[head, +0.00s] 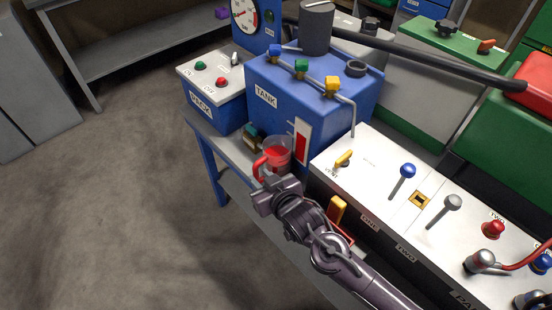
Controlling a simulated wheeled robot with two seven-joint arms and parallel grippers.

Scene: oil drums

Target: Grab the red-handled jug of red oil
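The jug (278,155) is a clear container with red oil inside and a red handle (260,166) on its left side. It stands upright on the grey bench, in front of the blue tank (272,118). My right gripper (276,188) is just below the jug in the head view, close to the handle and overlapping the jug's lower edge. I cannot tell whether it touches the jug or whether its fingers are open or shut. My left gripper is not in view.
A brass-and-teal fitting (253,138) sits left of the jug. A white control panel (380,180) with levers and knobs stands close on the right. A yellow handle (337,209) is beside my arm. The floor (120,200) at left is clear.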

